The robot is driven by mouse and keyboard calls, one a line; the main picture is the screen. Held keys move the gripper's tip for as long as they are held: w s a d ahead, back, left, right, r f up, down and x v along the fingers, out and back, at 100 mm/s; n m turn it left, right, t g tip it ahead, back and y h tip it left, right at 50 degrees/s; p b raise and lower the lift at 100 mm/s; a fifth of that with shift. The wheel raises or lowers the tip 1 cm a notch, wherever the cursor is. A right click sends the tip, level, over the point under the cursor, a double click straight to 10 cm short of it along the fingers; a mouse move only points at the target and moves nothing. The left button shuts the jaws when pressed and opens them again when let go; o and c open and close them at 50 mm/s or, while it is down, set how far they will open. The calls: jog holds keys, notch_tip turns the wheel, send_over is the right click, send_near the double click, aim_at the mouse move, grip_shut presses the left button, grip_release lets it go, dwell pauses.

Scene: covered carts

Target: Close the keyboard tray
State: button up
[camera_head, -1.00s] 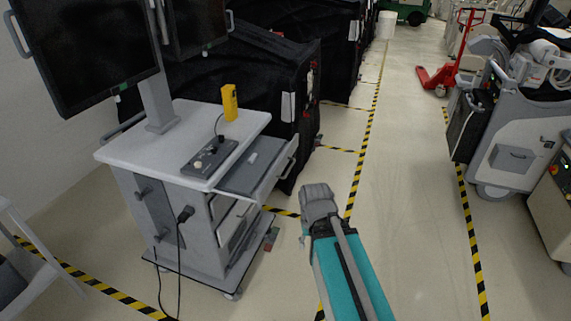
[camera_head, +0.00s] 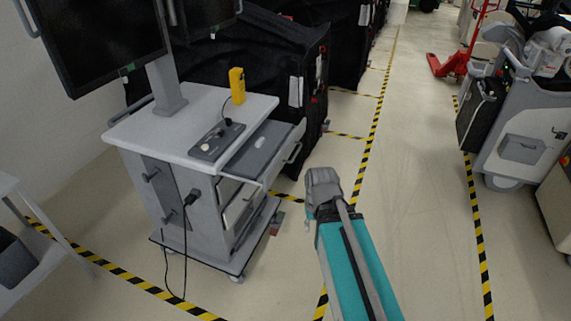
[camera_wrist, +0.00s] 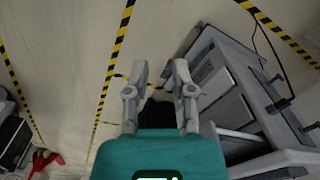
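The keyboard tray (camera_head: 262,150) is a grey sliding shelf under the white top of a grey cart (camera_head: 165,125). It is pulled out toward the right, with a light handle along its outer edge. In the wrist view the cart (camera_wrist: 222,75) appears tilted at the right, with what looks like the tray (camera_wrist: 245,145) low down. My gripper (camera_wrist: 160,80) has its two fingers apart with nothing between them. It is to the left of the cart in that view, apart from the tray. In the head view my arm is right of the tray, and the fingertips cannot be made out.
The cart carries a monitor (camera_head: 100,40), a yellow device (camera_head: 237,85) and a control box (camera_head: 217,140). Black covered carts (camera_head: 270,80) stand close behind. Another grey cart (camera_head: 525,125) is at the right. Clear floor with striped tape lies between.

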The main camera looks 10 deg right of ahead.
jog(key=w+f+y+b, duration=0.1)
jog(key=w+f+b, duration=0.1)
jog(key=w+a+f+y+b, duration=0.1)
jog(key=w+b, duration=0.1)
jog(key=w+a+f+m+t+y+b, duration=0.1)
jog(key=w+f+y+b, duration=0.1)
jog(key=shift+w+f+b, duration=0.3)
jog(key=shift+b, duration=0.05)
grip_shut()
jog(key=w+d+m+t+y+b, duration=0.2)
jog(key=w+d+t+y+b, duration=0.2)
jog(key=w+b, duration=0.4)
jog(key=w+d+m+t+y+b, duration=0.3)
jog(key=w+d+t+y+b, duration=0.1)
jog(key=w+y+b, duration=0.3)
jog(key=w+d+b, duration=0.1)
jog(key=w+b, duration=0.1)
jog(key=w, duration=0.1)
jog(key=shift+w, duration=0.15)
jog(key=shift+f, duration=0.1)
